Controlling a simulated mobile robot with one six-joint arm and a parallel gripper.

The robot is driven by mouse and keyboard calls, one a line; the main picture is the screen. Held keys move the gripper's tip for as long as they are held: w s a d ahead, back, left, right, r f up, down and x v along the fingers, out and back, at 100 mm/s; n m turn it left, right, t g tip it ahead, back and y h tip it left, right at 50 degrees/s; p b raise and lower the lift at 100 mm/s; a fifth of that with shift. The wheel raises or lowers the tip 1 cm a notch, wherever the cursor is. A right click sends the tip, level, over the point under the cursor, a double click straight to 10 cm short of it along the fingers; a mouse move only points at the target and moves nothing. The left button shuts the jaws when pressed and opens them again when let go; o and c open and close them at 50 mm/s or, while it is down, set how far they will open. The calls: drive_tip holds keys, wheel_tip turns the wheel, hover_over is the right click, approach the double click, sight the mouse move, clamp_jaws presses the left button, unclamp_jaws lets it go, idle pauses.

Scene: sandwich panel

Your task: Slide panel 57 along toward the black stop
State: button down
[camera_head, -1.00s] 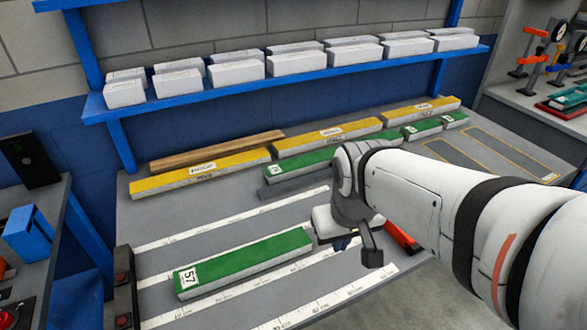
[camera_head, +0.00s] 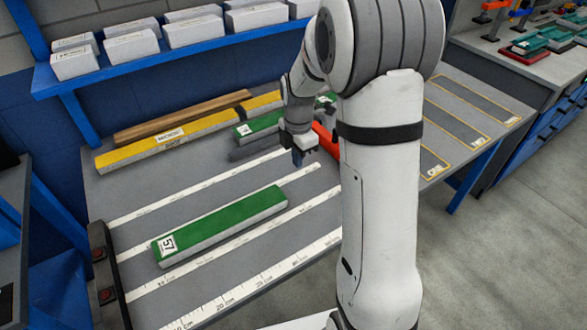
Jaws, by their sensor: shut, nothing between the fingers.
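Panel 57 (camera_head: 232,219), a long green-topped panel with a white 57 label at its left end, lies flat on the grey bench between white ruler strips. The black stop (camera_head: 101,250), a dark block with red round spots, stands at the bench's left edge. A bare gap separates it from the panel's left end. My gripper (camera_head: 298,159) points down beyond the panel's right end, apart from it. It is shut and empty. My arm covers the bench to its right.
A yellow panel (camera_head: 165,139), a wooden strip (camera_head: 180,121) and another green panel (camera_head: 258,128) lie along the back. A red-orange item (camera_head: 325,140) lies behind my gripper. A blue shelf (camera_head: 110,84) with white boxes hangs above. Outlined slots (camera_head: 465,115) are empty at right.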

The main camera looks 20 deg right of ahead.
wheel_tip(320, 180, down, 9)
drive_tip(key=shift+s+r, duration=0.1)
drive_tip(key=shift+r, duration=0.1)
drive_tip(key=a, duration=0.1)
drive_tip(key=s+a, duration=0.1)
drive_tip(key=a, duration=0.1)
drive_tip(key=shift+f+p, duration=0.15)
drive_tip(key=shift+p, duration=0.25)
drive_tip(key=shift+a, duration=0.45)
drive_tip(key=shift+s+f, duration=0.1)
